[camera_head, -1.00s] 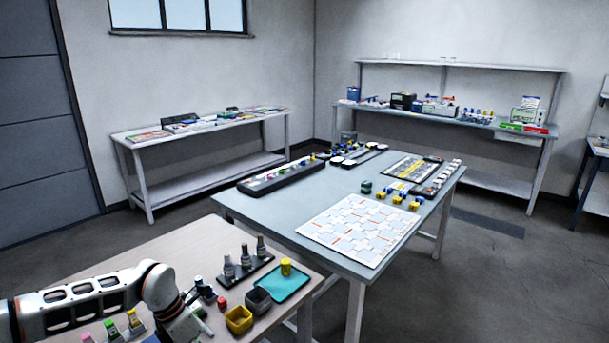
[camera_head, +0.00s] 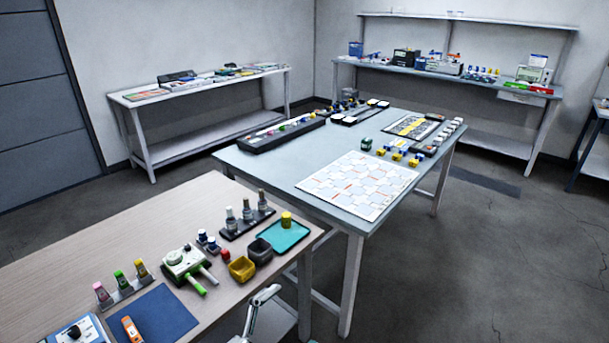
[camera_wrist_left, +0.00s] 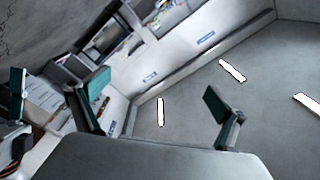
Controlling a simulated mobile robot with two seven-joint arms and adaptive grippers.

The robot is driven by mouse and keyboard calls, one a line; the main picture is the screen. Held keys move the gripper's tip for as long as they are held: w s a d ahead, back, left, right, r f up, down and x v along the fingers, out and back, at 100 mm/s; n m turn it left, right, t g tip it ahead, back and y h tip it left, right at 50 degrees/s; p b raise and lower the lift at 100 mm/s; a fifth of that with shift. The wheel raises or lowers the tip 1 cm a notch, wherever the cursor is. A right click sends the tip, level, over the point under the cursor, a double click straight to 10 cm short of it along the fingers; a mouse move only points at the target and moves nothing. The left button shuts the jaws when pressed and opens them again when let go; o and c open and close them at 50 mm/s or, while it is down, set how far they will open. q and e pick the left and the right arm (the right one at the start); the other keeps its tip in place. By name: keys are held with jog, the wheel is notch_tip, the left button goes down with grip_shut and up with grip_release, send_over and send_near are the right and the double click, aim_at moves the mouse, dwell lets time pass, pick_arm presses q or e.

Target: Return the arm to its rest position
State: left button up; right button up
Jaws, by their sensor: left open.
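My left gripper (camera_wrist_left: 150,104) shows in the left wrist view, its two teal-padded fingers spread wide apart. It is open, with nothing between the fingers. Behind it are a grey surface, pale glowing strips and tilted shelving, so the camera is turned well over. In the head view no arm is over the near wooden table (camera_head: 100,231). A pale jointed part shows low beside that table's right edge; I cannot tell which part it is. My right gripper is not seen.
The wooden table holds a green-handled device (camera_head: 186,262), a yellow bin (camera_head: 242,269), a dark bin (camera_head: 260,252), a teal tray (camera_head: 287,238) and a blue mat (camera_head: 152,316). The blue-grey table (camera_head: 262,170) stands beyond. Open floor (camera_head: 480,270) lies to the right.

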pick_arm(q)
jog(key=s+a+f+n+g+y, duration=0.1)
jog(key=s+a+f+n+y, duration=0.4)
jog(key=a+f, duration=0.4)
jog(key=s+a+f+n+g+y, duration=0.2)
jog(key=s+a+f+n+y, duration=0.2)
jog(key=s+a+f+n, duration=0.4)
jog(key=shift+s+a+f+n+y, duration=0.3)
jog(key=shift+a+f+n+y, duration=0.15)
jog(key=shift+f, duration=0.4)
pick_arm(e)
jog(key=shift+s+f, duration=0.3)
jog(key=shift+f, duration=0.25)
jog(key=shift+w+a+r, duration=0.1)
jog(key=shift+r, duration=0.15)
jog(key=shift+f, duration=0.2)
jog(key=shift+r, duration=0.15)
